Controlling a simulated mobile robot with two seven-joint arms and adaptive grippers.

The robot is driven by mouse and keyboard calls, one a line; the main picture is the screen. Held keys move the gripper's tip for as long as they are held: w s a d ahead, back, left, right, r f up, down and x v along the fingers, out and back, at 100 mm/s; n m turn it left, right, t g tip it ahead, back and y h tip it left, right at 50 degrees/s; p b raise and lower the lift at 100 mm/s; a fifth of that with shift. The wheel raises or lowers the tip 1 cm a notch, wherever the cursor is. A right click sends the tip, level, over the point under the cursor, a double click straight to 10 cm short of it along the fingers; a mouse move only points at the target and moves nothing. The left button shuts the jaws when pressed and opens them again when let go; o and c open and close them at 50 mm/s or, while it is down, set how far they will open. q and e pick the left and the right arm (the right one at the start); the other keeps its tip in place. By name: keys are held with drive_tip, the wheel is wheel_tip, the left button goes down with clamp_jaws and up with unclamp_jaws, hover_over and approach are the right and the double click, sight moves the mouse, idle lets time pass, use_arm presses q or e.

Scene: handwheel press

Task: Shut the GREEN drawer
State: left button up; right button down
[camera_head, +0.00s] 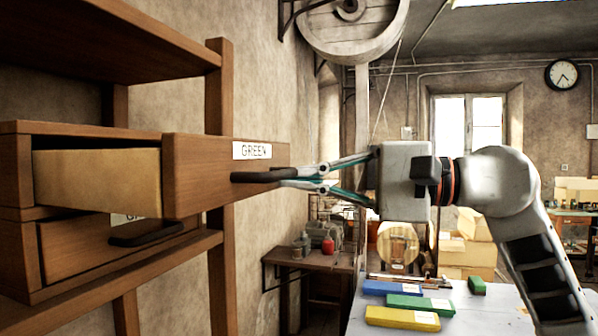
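The GREEN drawer (212,172) is pulled out of a wooden cabinet on the left. Its label (252,151) is on the front, and its pale inner side (98,178) shows. A dark bar handle (256,177) sticks out from the front below the label. My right gripper (288,177) comes in from the right with its fingers converged at the handle. It looks shut on the handle, with part of the handle hidden by the fingertips. My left gripper is not in view.
A lower drawer (75,245) with a dark handle sits nearly flush beneath, its label partly hidden. A shelf (115,40) is above. At lower right, a pale table (480,315) carries blue, green and yellow blocks. A small side table (310,262) stands behind the drawer.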

drive_tip(key=shift+a, duration=0.1)
idle(0.3)
drive_tip(key=p+x, duration=0.1)
drive_tip(key=x, duration=1)
drive_tip(key=shift+w+a+r, duration=0.1)
drive_tip(key=shift+a, duration=0.3)
drive_tip(key=x, duration=0.6)
drive_tip(key=shift+w, duration=0.15)
drive_tip(key=shift+w+a, duration=0.25)
drive_tip(key=shift+a, duration=0.2)
use_arm(q)
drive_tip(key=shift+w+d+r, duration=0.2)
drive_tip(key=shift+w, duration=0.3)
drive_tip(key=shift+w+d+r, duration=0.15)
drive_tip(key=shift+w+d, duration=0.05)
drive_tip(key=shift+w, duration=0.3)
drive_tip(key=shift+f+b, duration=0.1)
drive_tip(key=shift+b, duration=0.2)
